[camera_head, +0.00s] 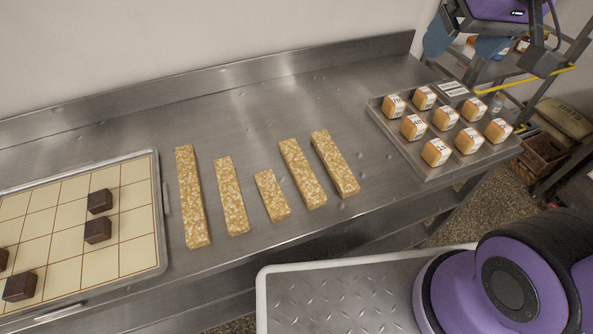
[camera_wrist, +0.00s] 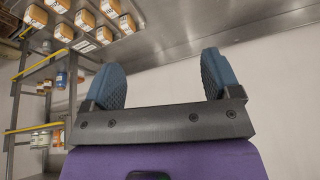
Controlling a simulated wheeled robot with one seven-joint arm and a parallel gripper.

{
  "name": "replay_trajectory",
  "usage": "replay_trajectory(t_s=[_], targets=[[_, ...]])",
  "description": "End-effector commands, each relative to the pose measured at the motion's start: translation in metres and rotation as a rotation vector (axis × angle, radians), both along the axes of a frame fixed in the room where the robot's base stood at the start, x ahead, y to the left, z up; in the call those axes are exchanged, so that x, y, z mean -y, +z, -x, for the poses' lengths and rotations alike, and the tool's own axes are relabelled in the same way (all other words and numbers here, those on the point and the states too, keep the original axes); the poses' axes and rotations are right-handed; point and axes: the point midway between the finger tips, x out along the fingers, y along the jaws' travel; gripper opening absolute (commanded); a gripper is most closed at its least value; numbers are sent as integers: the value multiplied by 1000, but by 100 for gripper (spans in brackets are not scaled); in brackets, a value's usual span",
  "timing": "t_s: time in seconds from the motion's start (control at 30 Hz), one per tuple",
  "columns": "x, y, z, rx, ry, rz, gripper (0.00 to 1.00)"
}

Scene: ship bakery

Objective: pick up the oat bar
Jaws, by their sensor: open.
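Several oat bars of different lengths lie side by side on the steel counter in the head view. From left to right they are a long bar (camera_head: 191,196), a medium bar (camera_head: 231,196), a short bar (camera_head: 271,195), another medium bar (camera_head: 301,173) and a long bar (camera_head: 335,163). Which one is meant cannot be told. In the wrist view my gripper (camera_wrist: 165,80) is open, with two blue pads wide apart and nothing between them. In the head view it is at the upper right, above and away from the bars, partly cut off.
A gridded tray (camera_head: 150,262) with several dark brown cubes lies left of the bars. A metal tray (camera_head: 400,156) with several labelled small loaves stands at the right. The steel counter (camera_head: 290,110) is bare behind the bars. Shelving and sacks (camera_head: 563,118) stand at far right.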

Motion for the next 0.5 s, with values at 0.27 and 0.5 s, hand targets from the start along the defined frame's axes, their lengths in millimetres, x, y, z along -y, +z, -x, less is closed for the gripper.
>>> replay_trajectory(t_s=[0.27,0.5], targets=[[-57,-60,-58,-91,74,-22,83],[-110,-127,-88,-153,120,-6,83]])
